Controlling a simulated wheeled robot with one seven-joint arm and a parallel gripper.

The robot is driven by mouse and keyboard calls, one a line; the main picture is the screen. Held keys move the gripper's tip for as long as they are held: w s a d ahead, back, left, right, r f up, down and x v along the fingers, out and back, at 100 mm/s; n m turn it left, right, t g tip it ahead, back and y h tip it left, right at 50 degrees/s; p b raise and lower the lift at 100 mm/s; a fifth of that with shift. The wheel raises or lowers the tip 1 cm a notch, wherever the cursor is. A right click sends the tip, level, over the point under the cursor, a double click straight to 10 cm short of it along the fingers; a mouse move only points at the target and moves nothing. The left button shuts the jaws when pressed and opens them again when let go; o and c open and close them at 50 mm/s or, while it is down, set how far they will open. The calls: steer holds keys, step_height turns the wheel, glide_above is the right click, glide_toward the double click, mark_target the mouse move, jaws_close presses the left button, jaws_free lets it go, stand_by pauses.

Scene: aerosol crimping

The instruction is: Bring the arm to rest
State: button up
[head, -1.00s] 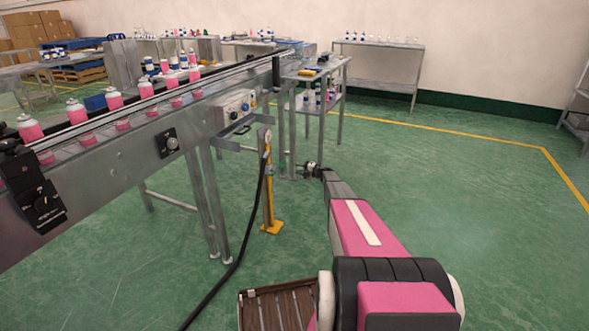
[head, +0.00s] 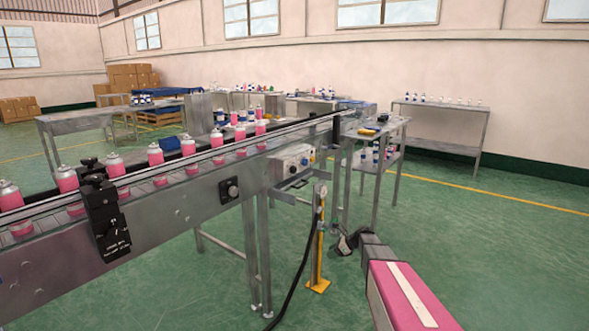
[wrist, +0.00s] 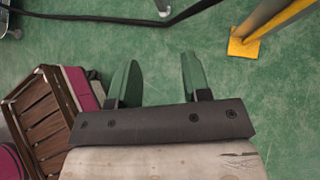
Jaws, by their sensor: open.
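My gripper (wrist: 158,82) shows in the wrist view with its two green-faced fingers apart and nothing between them, above the green floor. In the head view my gripper (head: 349,240) is small and dark at the end of my pink and grey arm, low and to the right of the yellow stand. It is clear of the conveyor and touches nothing that I can see.
The conveyor (head: 180,208) carries several pink cans at left. A yellow stand (head: 317,265) with a black hose is just left of my gripper; its foot also shows in the wrist view (wrist: 243,46). A metal table (head: 388,133) stands behind. Open floor lies right.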

steer(key=s+r+n+g+h, duration=0.1)
steer(key=s+r+n+h, duration=0.1)
steer(key=s+n, duration=0.5)
steer(key=s+r+n+h, duration=0.3)
steer(key=s+n, duration=0.5)
steer(key=s, duration=0.5)
steer(key=s+r+n+g+h, duration=0.1)
steer(key=s+r+n+h, duration=0.2)
steer(key=s+n, duration=0.4)
steer(key=s+d+h, duration=0.1)
steer(key=s, duration=0.3)
steer(key=shift+r+g+h, duration=0.25)
steer(key=shift+g+h, duration=0.05)
